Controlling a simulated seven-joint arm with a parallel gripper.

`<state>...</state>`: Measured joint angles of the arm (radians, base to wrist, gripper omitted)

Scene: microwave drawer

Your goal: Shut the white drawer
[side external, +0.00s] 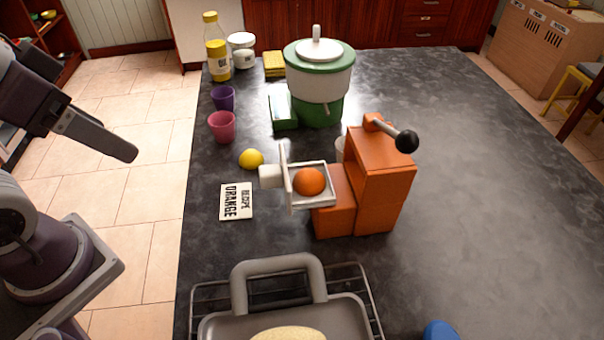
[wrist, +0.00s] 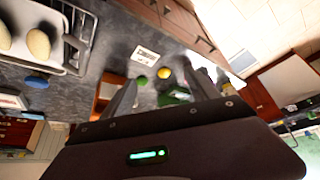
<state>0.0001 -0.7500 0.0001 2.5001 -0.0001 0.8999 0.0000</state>
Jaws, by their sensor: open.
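The white drawer (side external: 289,186) stands pulled out from the left side of an orange machine (side external: 385,190) in the side external view. An orange fruit (side external: 309,181) lies in it, and its blocky white handle (side external: 269,177) points left. My gripper (side external: 128,152) is at the left, off the table edge and well apart from the drawer. In the wrist view my gripper (wrist: 164,88) is open, with nothing seen between its fingers. The orange machine (wrist: 103,92) partly shows there beside the left finger; I cannot make out the drawer in that view.
A yellow ball (side external: 251,159) and a recipe card (side external: 236,201) lie left of the drawer. Pink (side external: 222,127) and purple (side external: 223,98) cups and a green-white pot (side external: 318,80) stand behind. A grey tray (side external: 235,318) on a rack is in front.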

